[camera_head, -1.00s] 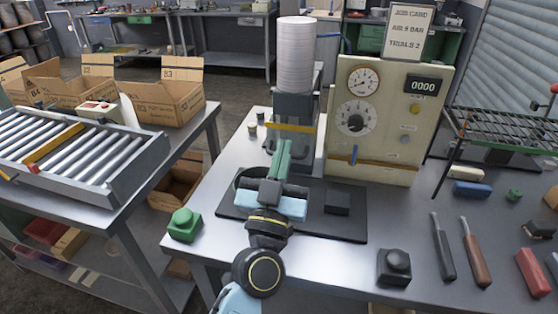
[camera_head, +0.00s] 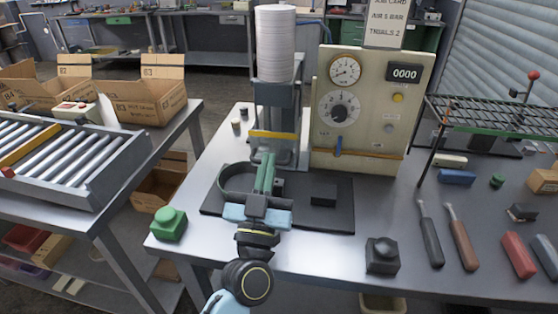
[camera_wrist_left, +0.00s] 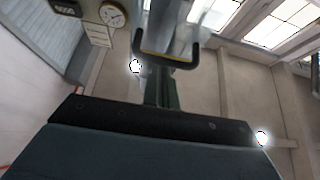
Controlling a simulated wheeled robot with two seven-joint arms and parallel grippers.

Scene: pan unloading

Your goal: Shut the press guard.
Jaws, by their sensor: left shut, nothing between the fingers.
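The press (camera_head: 283,95) stands at the back centre of the bench, a grey frame with a white ribbed cylinder on top. Its guard (camera_head: 278,134) is a clear panel with a yellow-edged handle bar, partway down the front, with a gap below. In the left wrist view the handle (camera_wrist_left: 168,60) is a dark frame with a yellow line, just beyond my fingertips. My left gripper (camera_head: 267,156) is shut and empty, its green fingers pointing at the press just below the bar. I cannot tell whether they touch it. My right gripper is out of view.
A gauge panel (camera_head: 362,120) stands right of the press. A dark mat (camera_head: 300,222) with a black block (camera_head: 324,194) lies in front. A green button box (camera_head: 169,226) and a black one (camera_head: 383,256) sit near the front edge. A wire rack (camera_head: 490,120) stands at right.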

